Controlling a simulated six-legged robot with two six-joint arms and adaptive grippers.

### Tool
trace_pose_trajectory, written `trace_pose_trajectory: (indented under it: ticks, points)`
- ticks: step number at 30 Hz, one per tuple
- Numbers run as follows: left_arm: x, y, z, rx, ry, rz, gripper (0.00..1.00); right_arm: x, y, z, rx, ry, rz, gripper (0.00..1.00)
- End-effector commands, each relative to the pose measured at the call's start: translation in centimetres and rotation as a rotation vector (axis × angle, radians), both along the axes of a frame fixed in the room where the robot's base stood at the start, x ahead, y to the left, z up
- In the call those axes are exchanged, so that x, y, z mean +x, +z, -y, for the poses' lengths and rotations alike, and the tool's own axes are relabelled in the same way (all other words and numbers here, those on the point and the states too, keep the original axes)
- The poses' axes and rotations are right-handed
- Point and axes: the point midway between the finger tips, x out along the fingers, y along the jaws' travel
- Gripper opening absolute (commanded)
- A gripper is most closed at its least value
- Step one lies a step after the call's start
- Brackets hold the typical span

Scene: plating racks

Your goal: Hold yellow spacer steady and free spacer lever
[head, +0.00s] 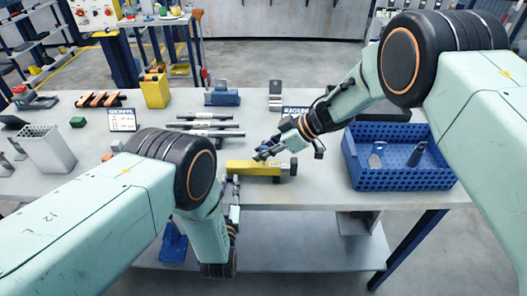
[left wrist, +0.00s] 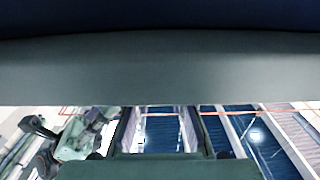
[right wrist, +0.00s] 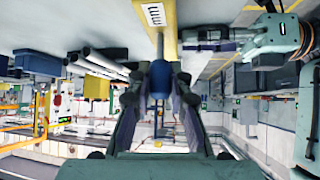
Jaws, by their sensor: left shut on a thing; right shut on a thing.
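The yellow spacer (head: 252,168) lies along the front part of the table, with a dark round end at its right. My left gripper (head: 234,180) is shut on the spacer near its left end, at the table's front edge; its fingers also show beside the spacer (right wrist: 168,14) in the right wrist view. My right gripper (head: 266,152) is above the spacer. In the right wrist view its fingers are shut on the spacer lever (right wrist: 159,80), a blue handle on a thin metal stem at the spacer. The left wrist view is mostly blocked by a grey surface, and the spacer cannot be made out there.
A blue perforated crate (head: 400,184) with a few parts stands right of the spacer. Grey rods (head: 208,125) lie behind it. A yellow bin (head: 155,90) and a white container (head: 46,149) stand farther left.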

Motion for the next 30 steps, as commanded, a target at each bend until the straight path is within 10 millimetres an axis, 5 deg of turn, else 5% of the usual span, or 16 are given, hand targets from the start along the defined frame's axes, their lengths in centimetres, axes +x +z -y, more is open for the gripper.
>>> trace_pose_trajectory:
  ticks: [16, 17, 18, 24, 30]
  points:
    - [-0.07, -0.09, 0.22, 0.0, -0.006, -0.003, 0.0, 0.0, -0.03, -0.02, -0.001, 0.001, -0.017, 0.0]
    - [-0.07, -0.09, 0.22, 0.0, -0.006, -0.003, 0.0, -0.01, -0.03, -0.02, -0.001, 0.0, -0.018, 0.21]
    - [-0.07, -0.09, 0.21, 0.0, -0.005, -0.003, 0.0, -0.01, -0.04, -0.01, -0.001, 0.0, -0.018, 0.25]
    - [-0.07, -0.09, 0.15, 0.0, -0.004, -0.003, 0.0, 0.01, -0.05, 0.02, -0.001, -0.001, -0.017, 0.42]
    - [-0.06, -0.09, 0.09, 0.0, -0.002, -0.003, 0.0, 0.02, -0.06, 0.05, -0.002, -0.001, -0.017, 0.43]
